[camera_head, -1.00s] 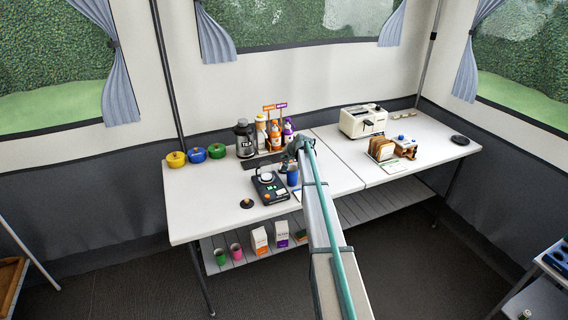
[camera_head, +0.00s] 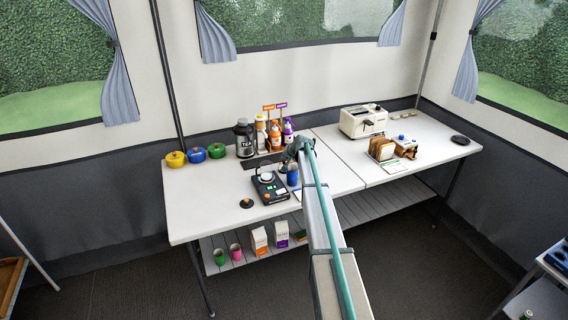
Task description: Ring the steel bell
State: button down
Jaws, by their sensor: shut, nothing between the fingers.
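I cannot pick out the steel bell for certain. A small dark round thing with a knob (camera_head: 247,203) sits at the front left of the white table, too small to identify. My gripper (camera_head: 284,169) is at the end of my arm, over the middle of the left tabletop. It is small, dark and partly hidden by my wrist. It is shut with nothing held, just behind a black scale-like device (camera_head: 270,190) and beside a blue cup (camera_head: 292,178).
A black flask (camera_head: 244,140) and several bottles (camera_head: 275,135) stand behind my gripper. Coloured pots (camera_head: 196,155) are at the back left. A toaster (camera_head: 363,121), a toast rack (camera_head: 382,149) and a dark disc (camera_head: 460,140) are on the right. The front left tabletop (camera_head: 205,215) is mostly clear.

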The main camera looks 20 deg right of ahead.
jog(key=shift+f+b, duration=0.35)
jog(key=shift+f, duration=0.1)
dwell(0.4)
jog(key=shift+r, duration=0.85)
jog(key=shift+r+p, duration=0.65)
jog(key=shift+r, duration=1.9)
jog(key=shift+s+f, duration=0.1)
jog(key=shift+f, duration=0.05)
